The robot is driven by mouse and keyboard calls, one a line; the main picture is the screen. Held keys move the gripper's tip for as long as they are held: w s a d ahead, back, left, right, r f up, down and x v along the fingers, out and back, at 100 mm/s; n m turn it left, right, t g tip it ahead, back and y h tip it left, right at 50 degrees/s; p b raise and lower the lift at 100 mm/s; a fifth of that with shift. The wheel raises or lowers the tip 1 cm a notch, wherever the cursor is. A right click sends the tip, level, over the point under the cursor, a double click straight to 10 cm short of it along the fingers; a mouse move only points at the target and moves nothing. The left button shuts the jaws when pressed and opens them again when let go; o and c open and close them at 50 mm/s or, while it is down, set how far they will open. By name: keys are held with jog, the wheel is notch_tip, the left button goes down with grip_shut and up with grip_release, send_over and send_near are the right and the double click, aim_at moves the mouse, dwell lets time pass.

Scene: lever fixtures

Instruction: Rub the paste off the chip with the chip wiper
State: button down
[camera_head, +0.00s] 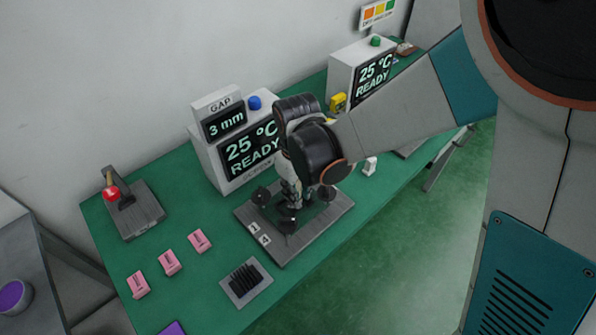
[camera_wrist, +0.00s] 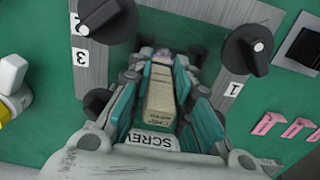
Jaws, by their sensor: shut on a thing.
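My gripper (camera_head: 293,203) reaches down over the middle of a grey fixture plate (camera_head: 330,220) with black knobs at its corners. In the wrist view my gripper (camera_wrist: 162,62) is shut on a tan block with small dark lettering (camera_wrist: 160,95), which looks like the chip wiper; the lettering is too small to read surely. A white label reading "SCRE" shows below it, partly hidden. The fixture plate also shows in the wrist view (camera_wrist: 92,65), with numbered knobs on both sides. The chip and any paste on it are hidden under my gripper, so I cannot tell contact.
Behind the fixture stands a white unit reading "25 °C READY" (camera_head: 207,158); a second one (camera_head: 342,65) stands farther right. Three pink blocks (camera_head: 169,263), a black finned piece (camera_head: 246,281) and a red-knobbed lever (camera_head: 111,193) are on the left. Bare green table lies between them.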

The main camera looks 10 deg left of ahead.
jog(key=shift+w+d, duration=0.15)
jog(key=shift+w, duration=0.15)
jog(key=shift+s, duration=0.1)
jog(key=shift+s+a+f+b, duration=0.1)
jog(key=shift+s+a+b, duration=0.2)
jog(key=shift+s+a, duration=0.75)
jog(key=shift+d, duration=0.15)
jog(key=shift+w+d, duration=0.85)
jog(key=shift+d, duration=0.3)
jog(key=shift+s+a, duration=0.1)
jog(key=shift+s+a+b, duration=0.35)
jog(key=shift+s+a, duration=0.45)
jog(key=shift+s, duration=0.3)
